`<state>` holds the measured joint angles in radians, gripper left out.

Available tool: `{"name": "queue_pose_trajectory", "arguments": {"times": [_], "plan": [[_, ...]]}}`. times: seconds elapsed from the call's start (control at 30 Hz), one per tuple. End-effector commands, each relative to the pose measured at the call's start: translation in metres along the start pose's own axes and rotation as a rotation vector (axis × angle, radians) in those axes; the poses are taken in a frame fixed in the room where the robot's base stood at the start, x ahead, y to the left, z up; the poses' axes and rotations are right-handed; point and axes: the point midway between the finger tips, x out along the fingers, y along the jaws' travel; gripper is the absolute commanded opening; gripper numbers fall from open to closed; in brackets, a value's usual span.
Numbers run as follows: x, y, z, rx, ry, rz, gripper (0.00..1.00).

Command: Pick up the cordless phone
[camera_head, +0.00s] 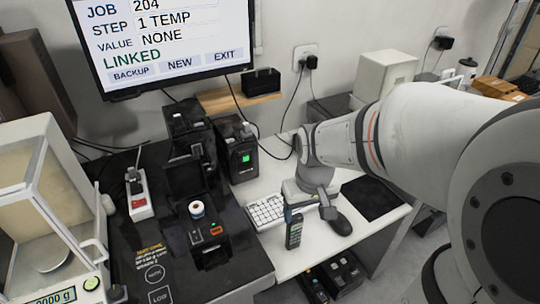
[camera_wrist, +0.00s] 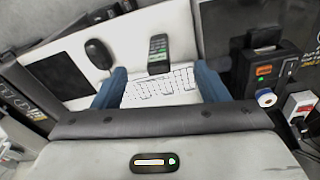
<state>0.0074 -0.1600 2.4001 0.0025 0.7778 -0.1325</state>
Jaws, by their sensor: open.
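The cordless phone (camera_head: 294,233) is a slim dark handset with a small greenish screen and keys. It is on the white table in front of the keyboard, near the table's front edge; I cannot tell whether it lies flat or stands. My gripper (camera_head: 308,212) hangs over the table just behind and above the phone. In the wrist view the phone (camera_wrist: 158,52) shows beyond the gap between my blue fingers (camera_wrist: 159,74). The fingers are wide apart with nothing between them, and no contact with the phone is visible.
A white keyboard (camera_head: 266,212) lies beside the phone. A black mouse (camera_head: 341,227) and a dark pad (camera_head: 372,198) are to the right. A black label printer (camera_head: 207,240) stands left on a dark mat. Black devices (camera_head: 340,272) sit below the table's front edge.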

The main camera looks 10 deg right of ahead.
Motion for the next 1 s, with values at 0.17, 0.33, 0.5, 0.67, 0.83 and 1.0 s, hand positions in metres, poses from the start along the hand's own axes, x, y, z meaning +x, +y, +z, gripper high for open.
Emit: {"name": "queue_pose_trajectory", "arguments": {"times": [0.17,0.33,0.5,0.67,0.83,1.0], "plan": [[0.041,0.003,-0.034,-0.072,-0.072,-0.011,0.67],[0.072,0.004,-0.051,-0.119,-0.107,-0.019,0.67],[0.090,0.004,-0.057,-0.140,-0.121,-0.023,0.67],[0.107,0.004,-0.055,-0.142,-0.126,-0.024,0.67],[0.122,0.005,-0.053,-0.141,-0.124,-0.024,0.67],[0.144,0.008,-0.051,-0.139,-0.126,-0.024,0.67]]}}
